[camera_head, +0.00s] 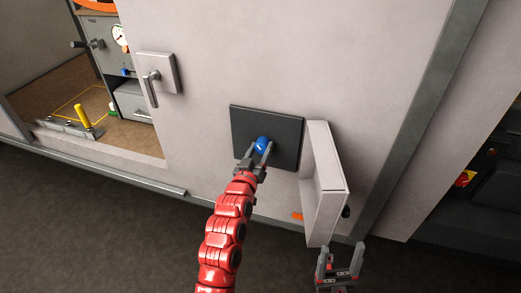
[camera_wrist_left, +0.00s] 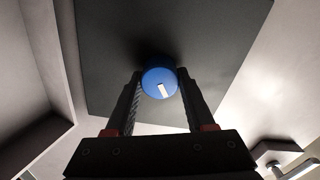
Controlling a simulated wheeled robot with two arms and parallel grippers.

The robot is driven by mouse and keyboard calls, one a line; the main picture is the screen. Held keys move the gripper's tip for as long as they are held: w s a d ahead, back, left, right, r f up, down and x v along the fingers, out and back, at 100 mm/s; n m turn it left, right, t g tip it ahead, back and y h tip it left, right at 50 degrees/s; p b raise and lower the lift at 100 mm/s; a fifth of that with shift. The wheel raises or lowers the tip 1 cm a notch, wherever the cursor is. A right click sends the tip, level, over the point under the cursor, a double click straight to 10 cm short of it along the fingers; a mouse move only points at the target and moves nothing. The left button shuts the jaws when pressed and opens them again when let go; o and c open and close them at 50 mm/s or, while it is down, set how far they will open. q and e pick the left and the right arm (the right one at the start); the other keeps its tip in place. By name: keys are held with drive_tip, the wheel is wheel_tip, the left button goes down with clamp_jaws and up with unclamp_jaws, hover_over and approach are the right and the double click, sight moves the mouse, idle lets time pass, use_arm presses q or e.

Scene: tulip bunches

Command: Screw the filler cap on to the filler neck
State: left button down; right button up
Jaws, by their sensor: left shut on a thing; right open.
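The filler cap (camera_head: 262,144) is blue and round with a white mark. It sits between the fingers of my left gripper (camera_head: 257,155), which is shut on it in front of a dark square panel (camera_head: 284,126) in the wall. In the left wrist view the cap (camera_wrist_left: 160,83) is held between the two fingertips (camera_wrist_left: 158,92), close to the dark panel (camera_wrist_left: 105,50). The filler neck is hidden behind the cap, so I cannot tell whether they touch. My right gripper (camera_head: 340,264) is open and empty at the lower right, below the open flap.
A pale flap (camera_head: 327,185) stands open to the right of the panel. An orange piece (camera_head: 297,216) shows at its lower left. A door handle (camera_head: 151,88) is on the wall to the left. A recess with a gauge (camera_head: 119,35) and a yellow post (camera_head: 82,116) lies further left.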

use_arm(q)
drive_tip(key=m+b, duration=0.1)
drive_tip(key=m, duration=0.1)
drive_tip(key=shift+d+f+m+b, duration=0.1)
drive_tip(key=shift+m+b, duration=0.2)
drive_tip(key=shift+m, duration=0.1)
drive_tip(key=shift+m+b, duration=0.3)
drive_tip(key=shift+m, duration=0.6)
drive_tip(key=shift+m, duration=0.3)
drive_tip(key=shift+m+b, duration=0.3)
drive_tip(key=shift+m, duration=0.9)
drive_tip(key=m, duration=0.4)
drive_tip(key=shift+c, duration=0.9)
unclamp_jaws()
